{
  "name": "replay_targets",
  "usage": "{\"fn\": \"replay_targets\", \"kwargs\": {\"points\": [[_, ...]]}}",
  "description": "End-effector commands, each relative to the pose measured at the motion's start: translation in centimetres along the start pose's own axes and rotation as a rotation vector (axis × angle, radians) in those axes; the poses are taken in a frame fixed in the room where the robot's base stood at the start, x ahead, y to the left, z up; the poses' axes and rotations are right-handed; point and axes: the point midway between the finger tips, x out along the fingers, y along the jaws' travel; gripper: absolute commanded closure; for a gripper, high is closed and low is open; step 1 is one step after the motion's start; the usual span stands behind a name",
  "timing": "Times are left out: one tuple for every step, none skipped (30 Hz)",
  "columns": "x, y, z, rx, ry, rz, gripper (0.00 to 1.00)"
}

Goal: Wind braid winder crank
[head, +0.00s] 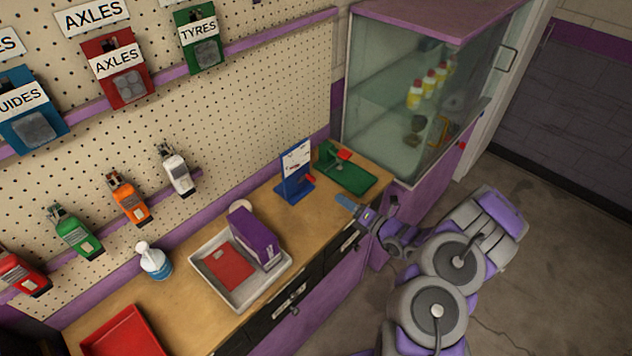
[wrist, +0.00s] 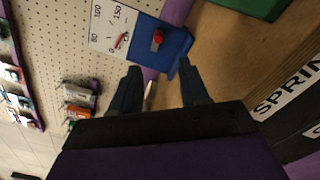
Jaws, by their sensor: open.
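On the right end of the wooden counter sits a green device (head: 345,172) with a flat base and a red part (head: 343,155) on top; it may be the braid winder, but its crank is too small to make out. Only a green edge (wrist: 250,6) shows at the top of the wrist view. My gripper (head: 367,203) is at the counter's front edge, in front of the green device and apart from it. In the wrist view its two dark fingers (wrist: 160,88) are spread with nothing held between them.
A blue stand (head: 294,187) with a white scale panel and red knob stands left of the green device; it also shows ahead of my fingers (wrist: 172,42). A white tray (head: 215,243) with a purple box (head: 257,235) is further left. A glass cabinet (head: 415,100) rises behind right.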

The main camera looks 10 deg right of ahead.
Motion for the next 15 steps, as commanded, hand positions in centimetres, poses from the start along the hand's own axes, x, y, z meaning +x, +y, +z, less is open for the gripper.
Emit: {"fn": "replay_targets", "kwargs": {"points": [[1.2,0.1,-0.2,-0.002,0.006,0.004,0.56],[1.8,0.1,-0.3,-0.003,0.006,0.005,0.56],[2.6,0.1,-0.3,-0.003,0.007,0.005,0.56],[3.2,0.1,-0.2,-0.003,0.006,0.004,0.56],[3.8,0.1,-0.3,-0.002,0.006,0.005,0.56],[4.5,0.1,-0.3,-0.002,0.005,0.005,0.56],[5.1,0.1,-0.3,-0.001,0.005,0.004,0.56],[5.7,0.1,-0.3,-0.001,0.006,0.004,0.56],[6.5,0.1,-0.3,-0.002,0.006,0.004,0.56],[7.1,0.1,-0.3,-0.003,0.006,0.004,0.56],[7.7,0.1,-0.3,-0.003,0.006,0.005,0.56],[8.4,0.0,-0.2,-0.004,0.005,0.003,0.56],[8.9,0.0,-0.2,-0.005,0.005,0.003,0.56],[9.4,0.0,-0.1,-0.005,0.004,0.003,0.56],[10.0,0.1,-0.1,-0.004,0.004,0.003,0.56]]}}
